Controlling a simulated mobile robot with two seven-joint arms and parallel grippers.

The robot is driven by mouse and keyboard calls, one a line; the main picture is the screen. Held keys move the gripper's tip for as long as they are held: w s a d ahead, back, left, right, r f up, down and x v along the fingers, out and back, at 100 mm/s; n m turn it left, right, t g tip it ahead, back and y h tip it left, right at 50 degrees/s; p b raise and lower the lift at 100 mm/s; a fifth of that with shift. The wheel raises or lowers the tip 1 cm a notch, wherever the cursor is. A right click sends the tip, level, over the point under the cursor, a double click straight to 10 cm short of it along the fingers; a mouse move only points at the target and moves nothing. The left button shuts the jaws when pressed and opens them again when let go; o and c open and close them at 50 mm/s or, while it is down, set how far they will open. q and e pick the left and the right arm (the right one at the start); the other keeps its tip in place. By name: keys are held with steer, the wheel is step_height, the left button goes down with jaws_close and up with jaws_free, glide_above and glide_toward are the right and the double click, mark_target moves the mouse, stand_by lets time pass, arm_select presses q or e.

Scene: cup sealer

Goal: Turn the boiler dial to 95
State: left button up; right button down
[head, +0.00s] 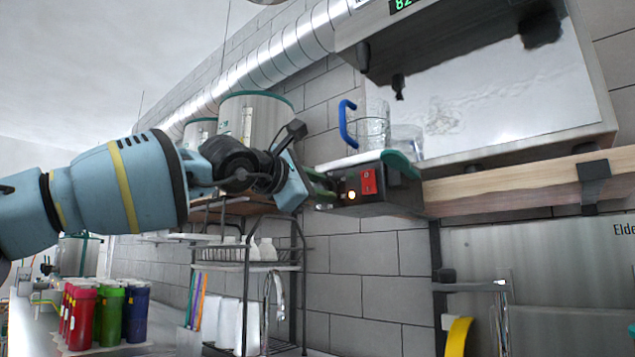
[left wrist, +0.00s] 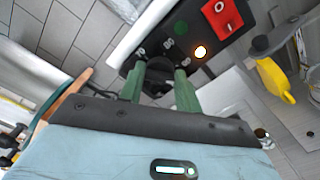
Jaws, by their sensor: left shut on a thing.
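A green digital display (head: 403,4) at the top of the head view shows 82, partly cut off by the frame edge. My right gripper is not in view.
A glass pitcher with a blue handle (head: 347,124) stands on the shelf (head: 520,185) just above the box. A wire rack (head: 245,265) with bottles is below my left arm. Colored cups (head: 83,318) stand at the lower left.

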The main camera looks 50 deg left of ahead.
arm_select(q)
steer(key=m, duration=0.2)
steer(key=shift+r+m+p, duration=0.15)
steer(key=shift+m+p, duration=0.2)
steer(key=shift+m, duration=0.05)
steer(key=shift+m+p, duration=0.55)
steer(key=shift+m, duration=1.15)
steer(key=o, duration=1)
steer(key=shift+f, duration=0.2)
steer(key=shift+s+d+b, duration=0.25)
steer(key=shift+s+b, duration=0.1)
steer(key=shift+s, duration=1.6)
steer(key=shift+s+d+b, duration=0.2)
steer(key=shift+s+b, duration=0.15)
steer(key=shift+s, duration=1.6)
